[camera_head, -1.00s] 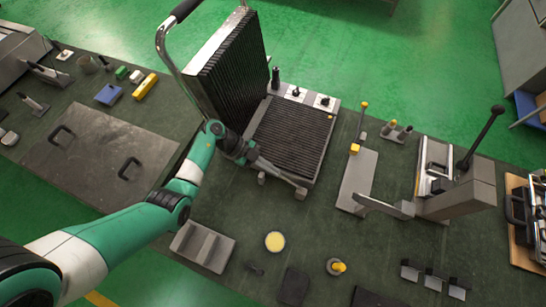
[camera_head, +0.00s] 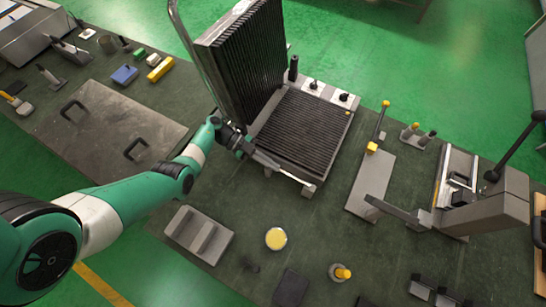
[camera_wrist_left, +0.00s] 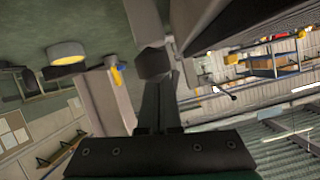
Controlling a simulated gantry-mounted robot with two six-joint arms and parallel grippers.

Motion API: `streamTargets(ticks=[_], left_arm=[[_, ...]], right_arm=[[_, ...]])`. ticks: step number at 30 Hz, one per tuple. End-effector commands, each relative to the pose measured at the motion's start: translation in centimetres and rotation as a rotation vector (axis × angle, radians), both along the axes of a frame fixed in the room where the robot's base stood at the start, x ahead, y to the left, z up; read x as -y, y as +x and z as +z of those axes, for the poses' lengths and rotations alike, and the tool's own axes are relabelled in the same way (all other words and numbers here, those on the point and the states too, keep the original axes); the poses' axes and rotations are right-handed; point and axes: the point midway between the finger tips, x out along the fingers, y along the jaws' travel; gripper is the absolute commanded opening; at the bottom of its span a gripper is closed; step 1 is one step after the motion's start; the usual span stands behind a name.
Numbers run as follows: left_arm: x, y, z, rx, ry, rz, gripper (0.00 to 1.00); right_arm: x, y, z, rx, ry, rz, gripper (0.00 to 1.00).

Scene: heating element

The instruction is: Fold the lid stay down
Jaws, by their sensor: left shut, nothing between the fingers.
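The heating element's ribbed base (camera_head: 305,127) lies flat on the bench, and its ribbed lid (camera_head: 240,65) stands raised at its left side. My left gripper (camera_head: 248,150) is at the base's front left corner, low beside the lid's lower edge. A thin light bar (camera_head: 280,168), possibly the lid stay, runs from the gripper along the base's front edge; I cannot tell whether they touch. In the left wrist view my left fingers (camera_wrist_left: 158,95) are shut and empty, with a grey block end (camera_wrist_left: 154,62) just beyond their tips. My right gripper is not in view.
A curved metal handle (camera_head: 185,35) rises beside the lid. A yellow disc (camera_head: 276,238), a grey slotted block (camera_head: 198,236) and a yellow-knobbed piece (camera_head: 341,272) lie in front. A lever press (camera_head: 480,205) stands at the right. Bench space directly before the base is clear.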

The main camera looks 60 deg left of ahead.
Motion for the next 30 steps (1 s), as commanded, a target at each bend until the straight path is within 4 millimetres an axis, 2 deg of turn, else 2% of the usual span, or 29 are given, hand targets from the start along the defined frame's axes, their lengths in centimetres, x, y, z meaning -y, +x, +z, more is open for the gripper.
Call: streamTargets(ticks=[10,13,17,21,23,30], left_arm=[[0.0,0.0,0.0,-0.001,0.001,-0.001,0.0],[0.1,0.0,0.6,-0.001,0.001,-0.002,0.0],[0.4,0.0,2.4,-0.001,0.001,-0.005,0.0],[0.9,-0.1,5.3,-0.001,0.0,-0.013,0.0],[-0.7,-0.9,4.6,0.0,0.001,-0.006,0.0],[-5.5,-4.0,6.1,0.0,0.003,-0.008,0.0]], right_arm=[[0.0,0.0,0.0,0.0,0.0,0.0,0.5],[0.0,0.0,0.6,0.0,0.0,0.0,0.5],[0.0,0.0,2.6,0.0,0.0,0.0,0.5],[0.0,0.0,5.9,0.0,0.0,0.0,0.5],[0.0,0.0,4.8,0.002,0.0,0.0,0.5],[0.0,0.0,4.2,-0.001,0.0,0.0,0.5]])
